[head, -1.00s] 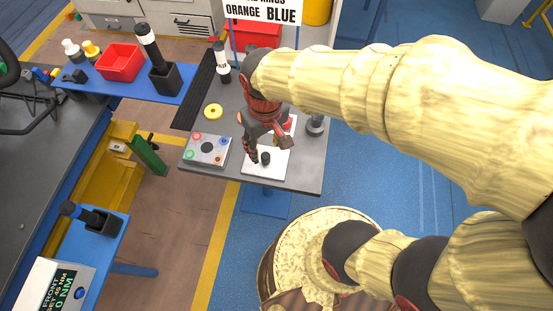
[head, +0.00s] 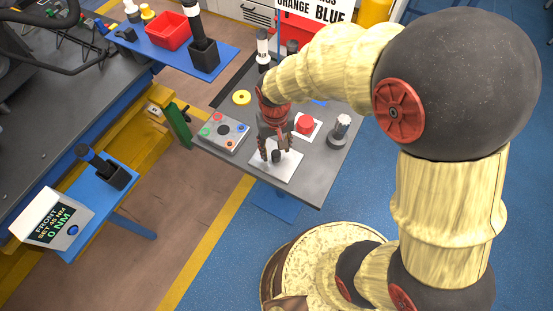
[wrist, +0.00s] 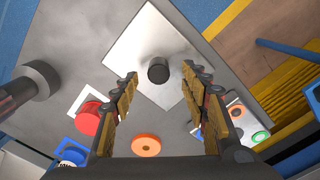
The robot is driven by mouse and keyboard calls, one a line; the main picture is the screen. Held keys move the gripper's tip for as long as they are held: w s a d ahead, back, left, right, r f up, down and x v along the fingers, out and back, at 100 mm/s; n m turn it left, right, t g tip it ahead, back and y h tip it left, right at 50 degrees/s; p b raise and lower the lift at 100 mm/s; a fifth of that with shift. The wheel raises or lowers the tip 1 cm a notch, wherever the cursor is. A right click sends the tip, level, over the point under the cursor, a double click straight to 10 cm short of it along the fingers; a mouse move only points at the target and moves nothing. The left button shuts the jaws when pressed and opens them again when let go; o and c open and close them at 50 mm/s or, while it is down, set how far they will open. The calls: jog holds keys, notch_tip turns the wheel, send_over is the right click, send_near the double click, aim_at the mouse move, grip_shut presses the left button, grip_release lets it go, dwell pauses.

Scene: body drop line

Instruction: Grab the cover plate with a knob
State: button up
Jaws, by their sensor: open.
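The cover plate (head: 291,169) is a square white plate with a dark round knob (head: 276,156) on it. It lies flat near the front edge of the grey table. My gripper (head: 270,158) is above the plate, pointing down, its fingertips close to the knob in the head view. In the wrist view, the plate (wrist: 143,47) and its knob (wrist: 158,69) lie ahead between the two fingers of my open gripper (wrist: 165,82). Nothing is held. Whether the fingertips are level with the knob is hard to tell.
A panel with coloured rings (head: 222,131) stands left of the plate, a red button (head: 306,124) behind it, and a dark cylinder with a pale top (head: 340,130) to the right. A green upright plate (head: 179,125) stands beyond the left edge.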

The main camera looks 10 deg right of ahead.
aim_at(276, 153)
notch_tip(276, 153, down, 4)
jog(key=shift+d+r+b, duration=0.1)
jog(key=shift+r+b, duration=0.15)
jog(key=shift+b, duration=0.3)
jog(key=shift+s, duration=0.1)
jog(key=c, duration=0.3)
jog(key=c, duration=0.7)
grip_shut()
